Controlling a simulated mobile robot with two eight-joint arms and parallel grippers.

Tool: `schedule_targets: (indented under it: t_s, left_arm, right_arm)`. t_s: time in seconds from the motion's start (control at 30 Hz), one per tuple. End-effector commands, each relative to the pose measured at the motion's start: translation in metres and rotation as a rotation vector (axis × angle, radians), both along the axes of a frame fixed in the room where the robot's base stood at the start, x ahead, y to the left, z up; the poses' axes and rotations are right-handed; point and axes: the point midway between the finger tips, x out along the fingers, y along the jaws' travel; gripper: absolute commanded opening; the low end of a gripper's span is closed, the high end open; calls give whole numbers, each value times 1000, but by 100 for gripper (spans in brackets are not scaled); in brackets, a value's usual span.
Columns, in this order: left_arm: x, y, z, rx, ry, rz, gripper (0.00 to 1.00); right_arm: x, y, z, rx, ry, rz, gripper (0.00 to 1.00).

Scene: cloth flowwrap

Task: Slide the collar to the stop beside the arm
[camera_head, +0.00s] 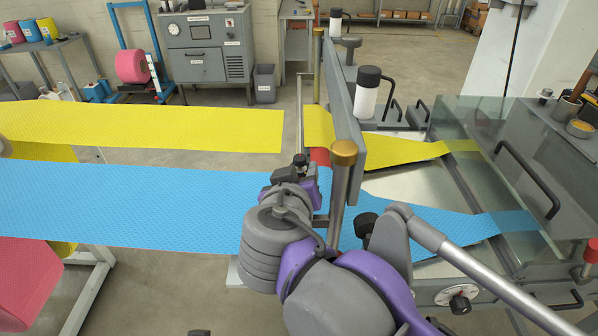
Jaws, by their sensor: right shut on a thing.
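My right gripper (301,172) is at the upright grey plate of the machine, between the yellow and blue webs. Its jaws are shut on a small piece, which seems to be the collar, mostly hidden by the gripper and wrist. A red part (320,156), possibly the collar, shows just beyond the gripper, against the plate. A brass-capped post (342,175) stands right of the gripper, in front of the plate. I cannot make out the stop clearly. My left gripper is not in view.
The yellow web (150,124) and blue web (130,205) run in from the left; the yellow one has a gap before the plate (345,100). A glass guard (500,150) with a black handle covers the right side. A grey cabinet (208,50) stands behind.

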Motion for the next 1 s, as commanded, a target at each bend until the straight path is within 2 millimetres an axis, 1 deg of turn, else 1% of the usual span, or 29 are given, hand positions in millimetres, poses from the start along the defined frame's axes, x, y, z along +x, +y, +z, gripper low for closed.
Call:
schedule_targets:
  t_s: [0.7, 0.77, 0.9, 1.0]
  left_arm:
    - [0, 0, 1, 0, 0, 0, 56]
    - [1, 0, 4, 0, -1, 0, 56]
    - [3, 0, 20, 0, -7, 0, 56]
    - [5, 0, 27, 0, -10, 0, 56]
  right_arm:
    - [-1, 0, 0, 0, 0, -1, 0]
    - [-5, 0, 2, 0, 0, 0, 0]
    - [-30, 2, 4, 2, -1, 4, 0]
    - [-43, 1, 3, 1, -1, 3, 0]
